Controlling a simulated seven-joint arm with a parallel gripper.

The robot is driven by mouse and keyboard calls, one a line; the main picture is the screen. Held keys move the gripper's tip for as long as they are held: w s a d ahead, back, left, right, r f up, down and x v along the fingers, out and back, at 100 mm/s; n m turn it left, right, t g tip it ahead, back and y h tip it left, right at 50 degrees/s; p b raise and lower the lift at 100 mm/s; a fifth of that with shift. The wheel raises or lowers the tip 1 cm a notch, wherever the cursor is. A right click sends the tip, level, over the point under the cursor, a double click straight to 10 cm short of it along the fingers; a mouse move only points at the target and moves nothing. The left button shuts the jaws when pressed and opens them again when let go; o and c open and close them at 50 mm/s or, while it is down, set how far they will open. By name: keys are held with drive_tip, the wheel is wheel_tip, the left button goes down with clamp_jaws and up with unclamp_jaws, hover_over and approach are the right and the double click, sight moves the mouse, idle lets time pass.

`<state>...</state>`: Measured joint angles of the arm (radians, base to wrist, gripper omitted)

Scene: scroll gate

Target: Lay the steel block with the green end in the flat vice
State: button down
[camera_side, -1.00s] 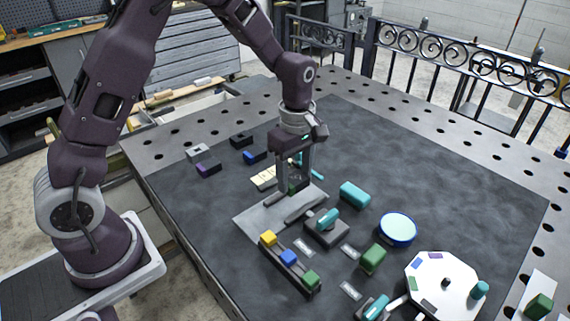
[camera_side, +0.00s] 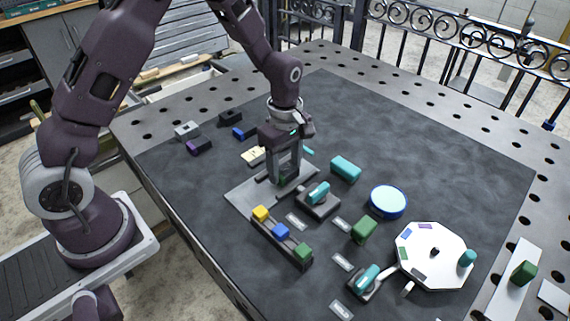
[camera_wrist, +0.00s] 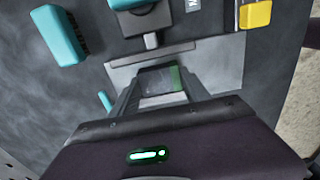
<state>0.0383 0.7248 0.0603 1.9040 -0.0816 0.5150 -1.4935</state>
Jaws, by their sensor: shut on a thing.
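The steel block with the green end (camera_wrist: 158,80) is between my fingers in the wrist view, its green end to the right. My gripper (camera_side: 286,178) is shut on it, low over the flat vice (camera_side: 248,196). The vice is a grey plate with raised bars; its bare plate also shows in the wrist view (camera_wrist: 222,62). The block lies level, beside the vice's long bar (camera_wrist: 150,54). Whether it touches the plate I cannot tell. A teal-handled clamp (camera_side: 318,193) stands at the vice's right side.
A rack with yellow, blue and green blocks (camera_side: 281,238) stands in front of the vice. A teal block (camera_side: 346,168), round blue-rimmed dish (camera_side: 388,201), green block (camera_side: 364,230) and white octagonal plate (camera_side: 432,270) lie to the right. Small blocks lie behind left.

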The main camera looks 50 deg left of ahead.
drive_tip(key=shift+f, duration=0.25)
idle(0.4)
drive_tip(key=shift+c, duration=1)
unclamp_jaws()
drive_tip(key=shift+r, duration=3.5)
